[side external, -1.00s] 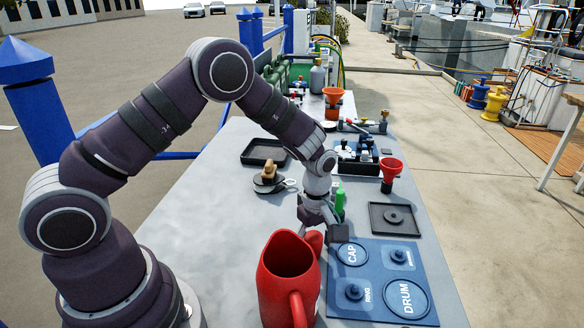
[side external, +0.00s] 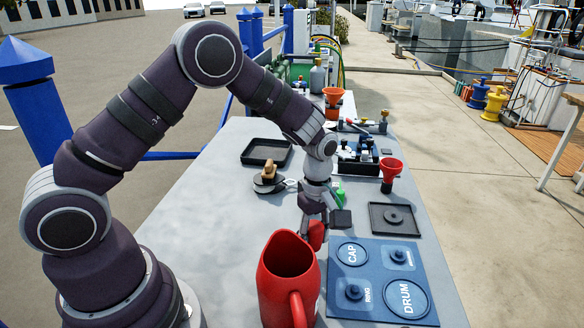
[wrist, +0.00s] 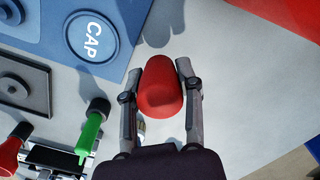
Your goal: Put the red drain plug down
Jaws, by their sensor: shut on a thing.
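The red drain plug (wrist: 160,90) is rounded and sits between the two fingers of my gripper (wrist: 164,66) in the wrist view. My gripper is shut on its sides. In the side view the red plug (side external: 317,236) shows below my gripper (side external: 325,222), just behind the red jug. A shadow lies apart from the plug on the grey table (wrist: 225,75), so the plug appears held above the surface. The plug's underside is hidden.
A large red jug (side external: 288,285) stands close in front. A blue board (side external: 377,268) with marked places lies to the right. The table left of my gripper is clear.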

